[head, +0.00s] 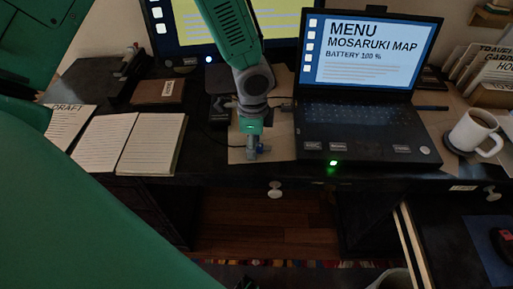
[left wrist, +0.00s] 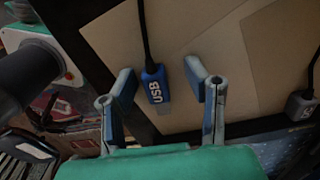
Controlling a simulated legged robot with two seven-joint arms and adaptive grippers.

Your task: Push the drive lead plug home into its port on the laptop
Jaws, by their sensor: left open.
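The laptop (head: 362,125) stands open on the desk, its screen lit with a menu. In the left wrist view, a dark blue plug marked USB (left wrist: 154,84) on a black cable lies over tan sheets. My left gripper (head: 252,152) points down over the tan mat, left of the laptop. In the left wrist view my left gripper (left wrist: 160,80) is open, with one finger on each side of the USB plug and gaps showing. A grey plug (left wrist: 301,105) is near the laptop's edge (left wrist: 290,142). The port itself cannot be made out. My right gripper is not seen.
An open notebook (head: 137,143) lies left of my left gripper, with a brown box (head: 159,91) behind it. A black drive-like box (head: 222,107) stands behind the gripper. A white mug (head: 472,130) is right of the laptop. A drawer (head: 455,240) is open at lower right.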

